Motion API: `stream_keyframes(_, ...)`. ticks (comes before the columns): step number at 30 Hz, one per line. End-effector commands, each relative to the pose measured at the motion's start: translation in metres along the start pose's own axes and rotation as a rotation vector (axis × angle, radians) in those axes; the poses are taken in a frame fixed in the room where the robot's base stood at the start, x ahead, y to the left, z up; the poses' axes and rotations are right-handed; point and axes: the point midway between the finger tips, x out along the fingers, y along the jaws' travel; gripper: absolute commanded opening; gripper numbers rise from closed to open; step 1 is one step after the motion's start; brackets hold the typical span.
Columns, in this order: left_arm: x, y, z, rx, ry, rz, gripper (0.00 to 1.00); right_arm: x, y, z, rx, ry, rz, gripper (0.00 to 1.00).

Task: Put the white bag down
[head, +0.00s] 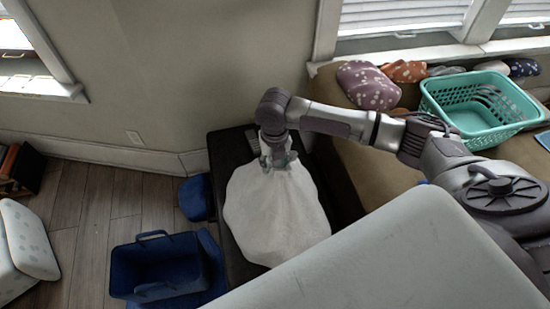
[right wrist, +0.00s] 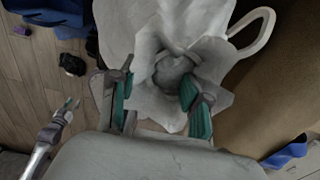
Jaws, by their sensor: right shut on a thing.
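The white bag (head: 275,220) is a full, rounded sack with a gathered top, over a dark surface (head: 232,150) along the wall. My right gripper (head: 277,158) is at its top, shut on the gathered cloth. In the right wrist view the green-padded fingers of this gripper (right wrist: 155,95) are either side of the bunched neck of the bag (right wrist: 165,30), and a loop handle stands out at its right. I cannot tell whether the bag's bottom touches the surface. My left gripper (right wrist: 68,108) shows small at the left of the right wrist view, empty, its fingers apart.
A blue open bin (head: 160,268) stands on the wooden floor left of the dark surface, with a round blue thing (head: 196,198) behind it. A turquoise basket (head: 478,112) and several patterned cushions (head: 368,84) are on the tan seat at right.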

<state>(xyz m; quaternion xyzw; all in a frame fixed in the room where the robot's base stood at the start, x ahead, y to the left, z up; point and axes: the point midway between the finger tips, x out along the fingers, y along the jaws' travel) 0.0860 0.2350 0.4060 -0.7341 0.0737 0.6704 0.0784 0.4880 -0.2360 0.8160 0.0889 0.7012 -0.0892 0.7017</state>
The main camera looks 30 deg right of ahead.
Motion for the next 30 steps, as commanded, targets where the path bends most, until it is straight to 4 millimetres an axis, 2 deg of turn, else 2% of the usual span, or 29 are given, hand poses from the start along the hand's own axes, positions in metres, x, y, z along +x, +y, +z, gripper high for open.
stream_keyframes(6,0.000,0.000,0.000,0.000,0.001,0.000,0.40,0.000,0.001,0.001,0.001,-0.003,0.003,0.00)
stream_keyframes(7,0.000,0.000,0.000,0.000,0.001,0.000,0.40,0.002,0.000,0.000,0.000,0.001,-0.001,0.52)
stream_keyframes(11,0.000,0.000,0.000,0.000,0.001,0.000,0.40,0.002,0.000,0.000,0.000,0.001,0.000,0.72)
stream_keyframes(19,0.000,0.000,0.000,-0.001,0.001,0.000,0.40,0.001,0.000,0.000,0.001,0.001,0.000,0.72)
stream_keyframes(23,0.001,0.000,0.000,0.000,0.000,0.000,0.40,-0.005,0.000,0.000,0.000,0.000,0.001,0.72)
stream_keyframes(26,0.002,0.000,0.000,-0.001,0.000,0.000,0.40,-0.020,0.000,0.001,0.001,-0.003,0.002,0.72)
stream_keyframes(30,0.005,0.000,0.001,-0.001,0.000,0.000,0.40,-0.050,0.000,0.001,0.000,-0.005,0.002,0.72)
